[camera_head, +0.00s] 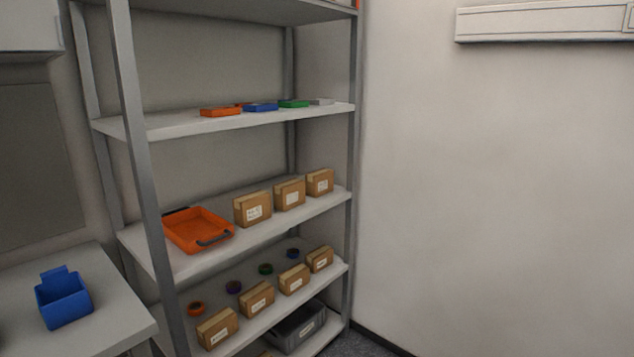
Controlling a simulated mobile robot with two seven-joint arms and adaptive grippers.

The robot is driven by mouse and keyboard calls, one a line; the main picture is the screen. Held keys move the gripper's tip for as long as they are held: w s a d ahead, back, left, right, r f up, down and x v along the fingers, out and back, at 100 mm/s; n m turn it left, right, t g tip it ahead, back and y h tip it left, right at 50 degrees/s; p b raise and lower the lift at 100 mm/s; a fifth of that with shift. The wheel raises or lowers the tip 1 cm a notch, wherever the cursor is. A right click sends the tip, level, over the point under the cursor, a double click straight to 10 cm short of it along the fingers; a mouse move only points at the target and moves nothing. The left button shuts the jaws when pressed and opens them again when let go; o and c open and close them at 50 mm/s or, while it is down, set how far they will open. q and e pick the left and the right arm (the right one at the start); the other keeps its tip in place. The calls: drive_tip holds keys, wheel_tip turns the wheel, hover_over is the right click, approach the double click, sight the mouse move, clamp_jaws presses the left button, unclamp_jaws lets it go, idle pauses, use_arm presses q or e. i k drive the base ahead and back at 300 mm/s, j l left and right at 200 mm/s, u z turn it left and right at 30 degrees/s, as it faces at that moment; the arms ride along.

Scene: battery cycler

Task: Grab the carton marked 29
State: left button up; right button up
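Several brown cartons with white labels stand on a grey shelf unit. On the middle shelf there are three: a left carton (253,209), a middle carton (289,193) and a right carton (320,182). On the shelf below, more cartons stand in a row along the front: a near-left carton (218,328), a second carton (257,299), a third carton (294,279) and a far-right carton (320,259). The label writing is too small to read, so I cannot tell which is marked 29. Neither of my grippers is in view.
An orange tray (198,231) sits left of the middle-shelf cartons. Tape rolls (234,287) lie behind the lower cartons. Small coloured trays (260,107) lie on the upper shelf. A grey crate (299,328) is at the bottom. A blue bin (64,300) stands on a left table.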

sight(318, 182)
drive_tip(key=i+l+u, duration=0.25)
drive_tip(key=i+l, duration=0.5)
drive_tip(key=i+l+u, duration=0.25)
drive_tip(key=i+l, duration=0.65)
